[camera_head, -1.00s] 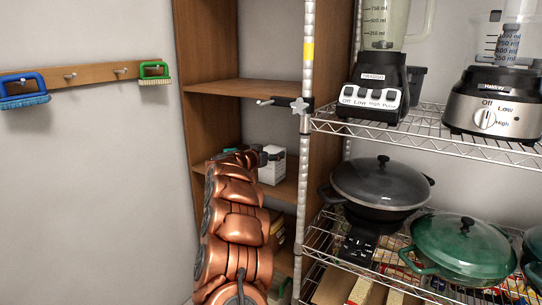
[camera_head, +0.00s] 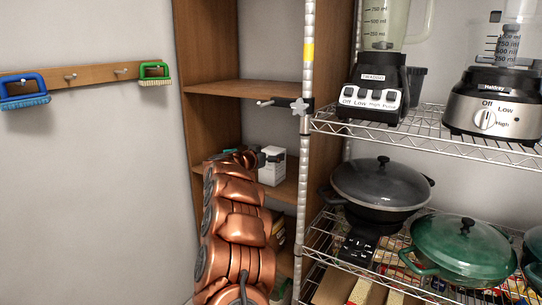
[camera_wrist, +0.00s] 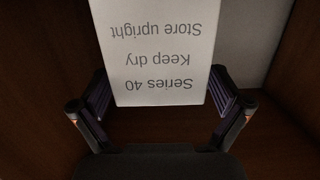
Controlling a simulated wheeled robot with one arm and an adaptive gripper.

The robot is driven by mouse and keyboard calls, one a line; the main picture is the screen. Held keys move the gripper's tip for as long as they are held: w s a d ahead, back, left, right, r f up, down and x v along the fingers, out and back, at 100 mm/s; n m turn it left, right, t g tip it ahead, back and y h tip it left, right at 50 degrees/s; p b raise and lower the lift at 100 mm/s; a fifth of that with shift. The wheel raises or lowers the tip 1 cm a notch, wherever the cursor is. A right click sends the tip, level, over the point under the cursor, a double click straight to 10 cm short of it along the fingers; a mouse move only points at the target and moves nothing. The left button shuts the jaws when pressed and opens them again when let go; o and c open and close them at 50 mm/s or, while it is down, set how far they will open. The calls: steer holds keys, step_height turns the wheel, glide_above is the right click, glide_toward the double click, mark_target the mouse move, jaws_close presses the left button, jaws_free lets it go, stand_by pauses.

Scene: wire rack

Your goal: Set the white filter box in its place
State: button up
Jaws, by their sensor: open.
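The white filter box (camera_head: 273,167) stands on a wooden shelf in the brown cabinet, partly hidden by my gripper in the head view. In the wrist view the white box (camera_wrist: 160,45) has grey print reading "Series 40", "Keep dry" and "Store upright", which appears upside down there. My gripper (camera_wrist: 160,104) is open, with one finger to each side of the box's near end. Gaps show between the fingers and the box. In the head view my gripper (camera_head: 258,158) is small and at the box's left side.
The brown cabinet (camera_head: 240,88) has side walls close around my arm. A metal rack post (camera_head: 307,130) stands just right of the box. The wire rack (camera_head: 440,130) holds blenders and pots. Brushes (camera_head: 155,75) hang on the left wall.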

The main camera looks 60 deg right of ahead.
steer(key=a+r, duration=0.2)
steer(key=a, duration=0.9)
steer(key=w+a+r+n+t+y, duration=0.35)
steer(key=w+a+t, duration=0.3)
steer(key=a, duration=0.25)
steer(key=w+a+r+n+t+y, duration=0.2)
steer(key=w+a+n+t, duration=0.25)
steer(key=w+a, duration=0.45)
steer(key=s+a+f+n+t+y, duration=0.2)
steer(key=a+n+y, duration=0.6)
steer(key=a, duration=1.8)
steer(key=s+a+f+n+g+y, duration=0.1)
steer(key=s+a+f+g+y, duration=0.2)
steer(key=s+a+f, duration=0.4)
steer(key=s+a+f+n+g+y, duration=0.1)
steer(key=s+a+f+g+y, duration=0.25)
steer(key=s+a, duration=0.55)
steer(key=s+d+f+g+h, duration=0.1)
steer(key=s+d+f+g, duration=0.1)
steer(key=s, duration=0.9)
steer(key=s+d+f+g+h, duration=0.1)
steer(key=s+f+g, duration=0.3)
steer(key=s, duration=0.7)
steer(key=s+d+f+g+h, duration=0.1)
steer(key=s+d+f+g, duration=0.2)
steer(key=s, duration=0.8)
steer(key=shift+s+f+g+h, duration=0.2)
steer(key=shift+g+h, duration=0.2)
steer(key=shift+g, duration=0.25)
